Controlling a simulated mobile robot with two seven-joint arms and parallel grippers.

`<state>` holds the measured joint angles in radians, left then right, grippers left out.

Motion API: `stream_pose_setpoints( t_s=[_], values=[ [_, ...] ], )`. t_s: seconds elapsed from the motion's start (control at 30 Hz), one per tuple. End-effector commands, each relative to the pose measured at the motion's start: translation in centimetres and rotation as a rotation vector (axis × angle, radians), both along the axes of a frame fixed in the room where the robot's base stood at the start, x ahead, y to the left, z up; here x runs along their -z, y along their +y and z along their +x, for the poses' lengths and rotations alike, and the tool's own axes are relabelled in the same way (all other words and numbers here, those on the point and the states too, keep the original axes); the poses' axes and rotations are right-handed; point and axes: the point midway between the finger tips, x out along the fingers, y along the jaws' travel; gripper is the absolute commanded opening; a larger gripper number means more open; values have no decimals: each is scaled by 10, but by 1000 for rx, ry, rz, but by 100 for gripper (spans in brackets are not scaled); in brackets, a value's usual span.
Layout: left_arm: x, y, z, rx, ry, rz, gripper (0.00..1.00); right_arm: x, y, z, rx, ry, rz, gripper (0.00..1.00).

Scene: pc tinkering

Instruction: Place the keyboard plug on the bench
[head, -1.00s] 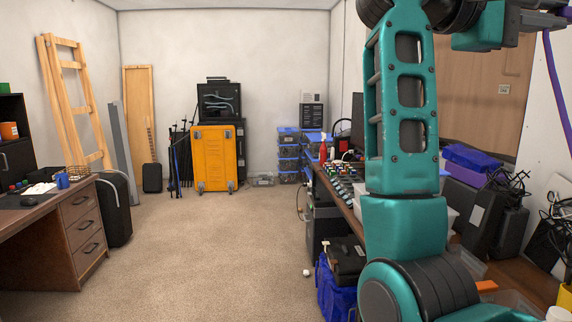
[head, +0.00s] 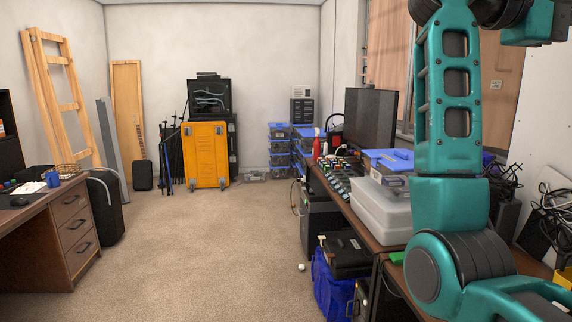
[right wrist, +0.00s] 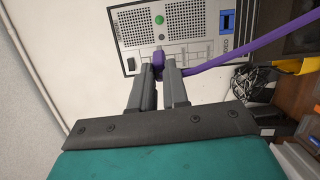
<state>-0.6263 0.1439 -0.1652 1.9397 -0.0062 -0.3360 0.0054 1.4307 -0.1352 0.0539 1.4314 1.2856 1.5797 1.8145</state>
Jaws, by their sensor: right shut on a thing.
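The purple keyboard plug (right wrist: 158,58) shows in the right wrist view, between the tips of my right gripper (right wrist: 160,72), which is shut on it. A purple cable (right wrist: 215,62) runs from the plug to the upper right. A panel with ports (right wrist: 180,30) lies behind the plug; I cannot tell whether they touch. The bench (head: 362,228) with a brown top runs along the right side in the head view, partly hidden by my teal right arm. My right gripper is outside the head view. My left gripper is not in view.
On the bench stand a monitor (head: 370,118), pale storage boxes (head: 382,212) with a blue-lidded box, and several small items. A blue bag (head: 333,285) and black case (head: 345,255) stand beside it. A wooden desk (head: 75,225) is at left.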

Motion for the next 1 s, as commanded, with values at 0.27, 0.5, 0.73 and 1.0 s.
stream_pose_setpoints(
  t_s=[0.27,0.5,0.73,1.0],
  values=[
    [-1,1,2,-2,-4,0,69,-11,-97,-66,321,-2,-1,0],
    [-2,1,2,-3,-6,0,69,-21,-144,-122,523,-1,-1,0],
    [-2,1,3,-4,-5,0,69,-26,-166,-157,638,0,-1,0],
    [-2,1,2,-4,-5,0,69,-31,-178,-183,717,0,-2,0]
  ],
)
